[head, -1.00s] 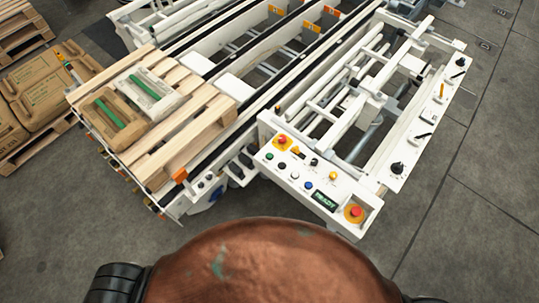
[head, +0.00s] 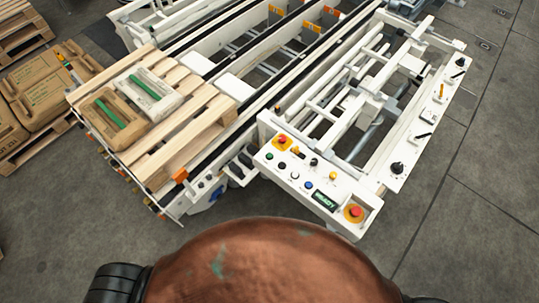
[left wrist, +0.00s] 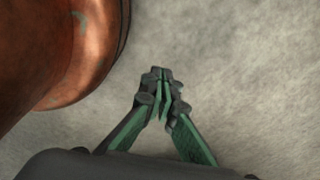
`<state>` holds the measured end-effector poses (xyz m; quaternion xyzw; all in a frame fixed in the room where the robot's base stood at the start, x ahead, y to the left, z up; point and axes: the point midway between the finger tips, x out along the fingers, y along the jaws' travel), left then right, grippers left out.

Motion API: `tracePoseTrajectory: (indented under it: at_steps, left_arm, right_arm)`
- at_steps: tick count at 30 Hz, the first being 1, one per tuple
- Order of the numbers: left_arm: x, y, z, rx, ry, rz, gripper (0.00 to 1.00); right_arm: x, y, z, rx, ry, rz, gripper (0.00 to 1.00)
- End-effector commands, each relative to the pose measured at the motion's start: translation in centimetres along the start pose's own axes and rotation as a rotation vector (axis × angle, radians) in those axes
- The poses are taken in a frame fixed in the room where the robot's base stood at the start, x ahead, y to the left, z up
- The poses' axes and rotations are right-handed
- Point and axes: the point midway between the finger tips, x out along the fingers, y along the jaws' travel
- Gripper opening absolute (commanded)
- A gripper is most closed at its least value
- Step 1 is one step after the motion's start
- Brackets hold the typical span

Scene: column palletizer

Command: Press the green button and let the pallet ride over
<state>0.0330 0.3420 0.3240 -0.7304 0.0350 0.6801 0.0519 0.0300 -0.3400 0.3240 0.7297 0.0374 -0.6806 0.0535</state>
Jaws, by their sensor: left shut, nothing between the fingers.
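The green button (head: 269,156) is at the left end of the white control panel (head: 345,211), beside several other buttons. A small display on the panel (head: 325,201) appears to read READY. The wooden pallet (head: 189,134) sits at the near left end of the conveyor (head: 262,91), with a brown bag (head: 115,119) and a pale bag (head: 146,94) on it, each with a green stripe. My left gripper (left wrist: 161,75) is shut and empty above bare floor in the left wrist view. Neither gripper shows in the head view.
Red stop buttons (head: 355,211) on yellow plates sit at both ends of the panel. More brown bags (head: 42,95) lie on a pallet at the left. Grey floor (head: 470,240) is clear at the right.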

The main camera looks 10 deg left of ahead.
Motion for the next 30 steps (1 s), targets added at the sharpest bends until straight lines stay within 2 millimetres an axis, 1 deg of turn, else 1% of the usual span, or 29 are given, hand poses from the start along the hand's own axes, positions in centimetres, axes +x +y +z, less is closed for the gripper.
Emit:
tracePoseTrajectory:
  at_steps: [5,6,8,9,11,12,14,18,20,21,23,24,26,27,29,30]
  left_arm:
    - [-1.5,-0.1,-5.5,-0.024,0.053,0.002,0.00]
    - [-2.0,-0.1,-7.2,-0.034,0.069,0.003,0.00]
    - [-3.0,0.0,-9.8,-0.050,0.093,0.006,0.00]
    - [-3.6,0.0,-11.7,-0.063,0.110,0.008,0.00]
    - [-4.6,0.2,-14.3,-0.080,0.135,0.013,0.00]
    - [-5.3,0.3,-16.1,-0.092,0.150,0.016,0.00]
    - [-6.5,0.6,-18.7,-0.109,0.175,0.022,0.00]
    - [-9.5,1.3,-24.6,-0.150,0.229,0.039,0.00]
    - [-10.9,1.6,-27.1,-0.166,0.253,0.047,0.00]
    - [-11.8,1.9,-28.7,-0.178,0.268,0.053,0.00]
    - [-13.4,2.3,-31.1,-0.194,0.290,0.063,0.00]
    - [-14.4,2.6,-32.6,-0.205,0.305,0.069,0.00]
    - [-16.1,3.1,-34.9,-0.222,0.327,0.080,0.00]
    - [-17.2,3.5,-36.4,-0.233,0.341,0.088,0.00]
    - [-19.0,4.1,-38.6,-0.250,0.362,0.101,0.00]
    - [-20.2,4.5,-40.0,-0.260,0.376,0.109,0.00]
  right_arm:
    - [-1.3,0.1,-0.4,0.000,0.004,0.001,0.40]
    - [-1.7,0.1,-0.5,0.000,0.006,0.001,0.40]
    - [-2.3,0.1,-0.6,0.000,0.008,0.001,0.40]
    - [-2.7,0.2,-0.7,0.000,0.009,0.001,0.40]
    - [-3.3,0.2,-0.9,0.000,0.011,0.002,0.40]
    - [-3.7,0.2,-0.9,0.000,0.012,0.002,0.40]
    - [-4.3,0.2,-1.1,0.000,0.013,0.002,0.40]
    - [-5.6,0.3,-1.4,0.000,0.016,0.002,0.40]
    - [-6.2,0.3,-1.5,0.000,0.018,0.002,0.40]
    - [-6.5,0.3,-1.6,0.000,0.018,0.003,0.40]
    - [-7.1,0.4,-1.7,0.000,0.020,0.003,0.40]
    - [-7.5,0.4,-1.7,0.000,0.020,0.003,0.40]
    - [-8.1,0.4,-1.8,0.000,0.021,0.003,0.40]
    - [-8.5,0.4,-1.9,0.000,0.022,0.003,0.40]
    - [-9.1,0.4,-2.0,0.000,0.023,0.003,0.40]
    - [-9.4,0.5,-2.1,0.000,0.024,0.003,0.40]
